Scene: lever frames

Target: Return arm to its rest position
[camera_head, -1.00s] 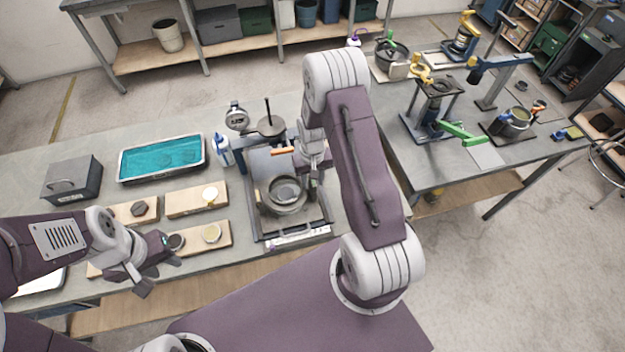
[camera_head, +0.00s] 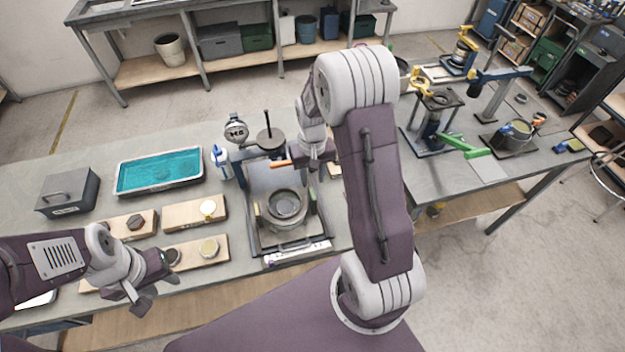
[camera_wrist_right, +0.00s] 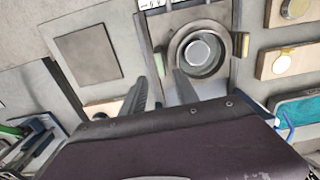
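My right arm reaches over the bench, and its gripper (camera_head: 320,168) hangs above the right side of a press-like fixture (camera_head: 290,250). In the right wrist view the two fingers of this gripper (camera_wrist_right: 162,92) are apart with nothing between them. The fixture's round metal cup (camera_head: 286,207) also shows in the wrist view (camera_wrist_right: 202,54), beyond the fingers and clear of them. An orange-tipped lever (camera_head: 281,164) is left of the right gripper, with a visible gap. My left gripper (camera_head: 152,287) is low at the left, near the bench's front edge, with its fingers apart and empty.
A teal-filled tray (camera_head: 160,188) and a grey lidded box (camera_head: 67,191) stand on the left bench. Wooden boards (camera_head: 180,214) with round parts lie in front. A spray bottle (camera_head: 220,160) stands beside the fixture. Another bench (camera_head: 445,180) with several devices is at the right.

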